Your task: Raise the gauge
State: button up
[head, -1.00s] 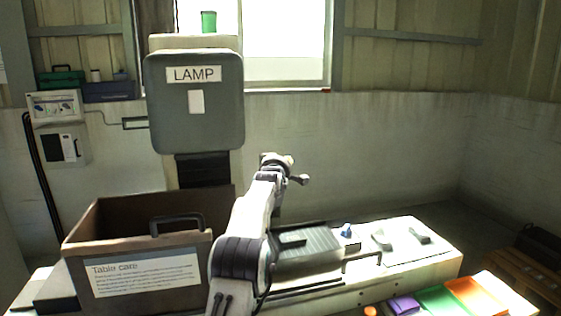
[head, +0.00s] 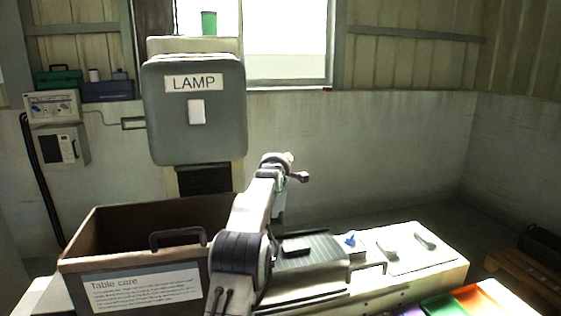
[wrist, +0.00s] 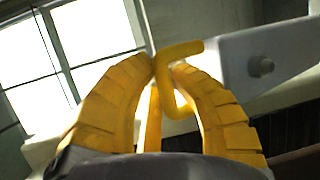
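My gripper (wrist: 166,66) shows in the wrist view as two ribbed yellow fingers leaning towards each other. A bent yellow bar (wrist: 184,49) lies at their tips and runs down between them. I cannot tell whether the fingers press on it, or whether it is part of a gauge. In the head view my arm reaches up over the bench, with its gripper end (head: 283,166) in front of the wall below the window. No object in the head view can be made out for certain as the gauge.
A grey LAMP box (head: 193,125) hangs left of my arm. A brown Table care bin (head: 90,265) stands at front left. The pale bench (head: 440,262) holds a dark ribbed plate (head: 318,245), a small blue piece (head: 350,239) and metal parts. Coloured trays (head: 480,300) lie at lower right.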

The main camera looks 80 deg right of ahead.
jog(key=o, duration=0.3)
jog(key=shift+w+f, duration=0.3)
jog(key=o, duration=0.3)
jog(key=shift+s, duration=0.15)
jog(key=shift+a, duration=0.15)
jog(key=shift+s+a+r, duration=0.15)
jog(key=shift+a+r, duration=0.05)
jog(key=shift+a, duration=0.7)
jog(key=a, duration=0.3)
jog(key=a+r, duration=0.1)
jog(key=a, duration=0.6)
jog(key=shift+w+r, duration=0.25)
